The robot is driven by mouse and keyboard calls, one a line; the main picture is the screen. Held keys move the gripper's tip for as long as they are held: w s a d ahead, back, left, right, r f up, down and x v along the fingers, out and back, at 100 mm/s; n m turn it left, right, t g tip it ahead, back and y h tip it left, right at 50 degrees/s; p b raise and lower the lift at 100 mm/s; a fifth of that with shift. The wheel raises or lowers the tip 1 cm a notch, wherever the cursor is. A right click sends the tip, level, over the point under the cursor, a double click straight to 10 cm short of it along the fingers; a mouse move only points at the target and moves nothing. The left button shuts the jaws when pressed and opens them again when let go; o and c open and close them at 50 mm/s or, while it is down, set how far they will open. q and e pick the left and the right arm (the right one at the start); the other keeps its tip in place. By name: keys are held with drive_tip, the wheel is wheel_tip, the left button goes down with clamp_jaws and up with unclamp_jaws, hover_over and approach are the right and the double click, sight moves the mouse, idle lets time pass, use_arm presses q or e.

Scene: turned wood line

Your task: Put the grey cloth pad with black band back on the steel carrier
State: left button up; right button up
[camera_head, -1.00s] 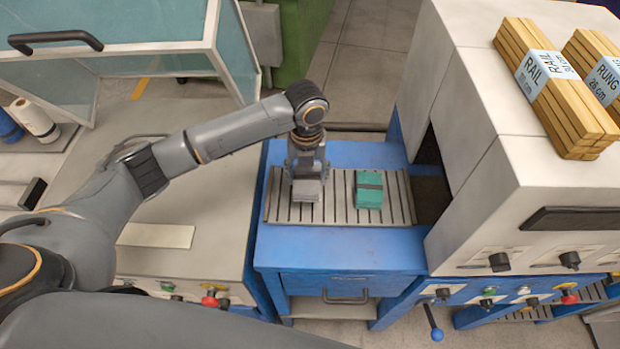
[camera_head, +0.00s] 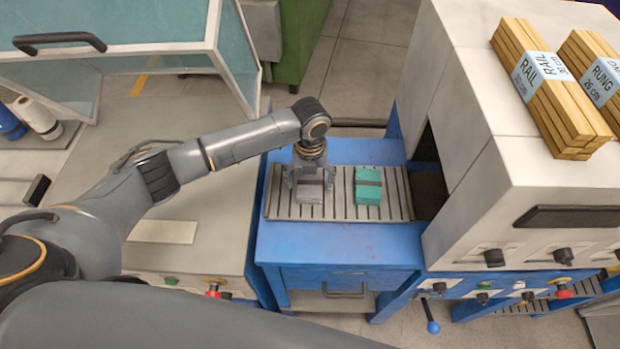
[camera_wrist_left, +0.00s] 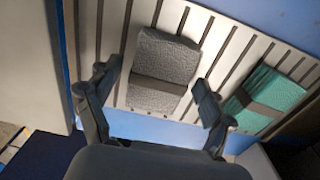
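The grey cloth pad with black band (camera_head: 310,194) lies on the left part of the slatted steel carrier (camera_head: 341,208), on a blue stand. In the left wrist view the pad (camera_wrist_left: 165,60) lies flat across the slats of the carrier (camera_wrist_left: 223,42), with its dark band across it. My left gripper (camera_head: 309,178) is open above the pad. In the left wrist view its spread fingers (camera_wrist_left: 155,87) stand apart on either side of the pad, with visible gaps. The gripper partly hides the pad in the head view. My right gripper is not in view.
A green pad with a dark band (camera_head: 367,186) lies on the carrier, right of the grey pad. A white machine (camera_head: 490,150) with a dark opening stands to the right, with wood bundles (camera_head: 542,90) on top. A glass-panelled guard (camera_head: 150,60) stands at the upper left.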

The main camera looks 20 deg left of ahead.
sight(310, 181)
use_arm(q)
drive_tip(key=shift+r, duration=0.1)
drive_tip(key=shift+r, duration=0.15)
wheel_tip(310, 181, up, 12)
drive_tip(key=b, duration=0.3)
idle(0.6)
